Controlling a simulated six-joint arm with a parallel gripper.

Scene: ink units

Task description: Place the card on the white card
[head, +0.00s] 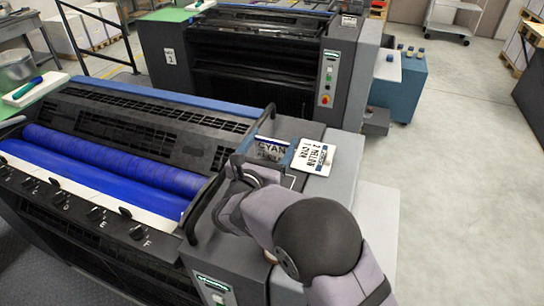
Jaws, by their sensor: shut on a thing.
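The white card (313,157) lies on the grey top of the press's right end, with dark printed lines that appear to read YELLOW and CYAN. A second card (271,149) with a blue band and the word CYAN is just left of it, at the end of my arm. My gripper (257,172) is shut on this card, mostly hidden by my own wrist. The card's lower part is hidden behind the gripper. The two cards appear close together in the picture; I cannot tell whether they touch or how high the held card is.
The press (110,124) has a dark guard bar beside the gripper and blue rollers (110,170) to the left. Grey top surface surrounds the white card. A second press (255,60) stands behind, and a blue cabinet (402,85) stands farther right. The right floor is clear.

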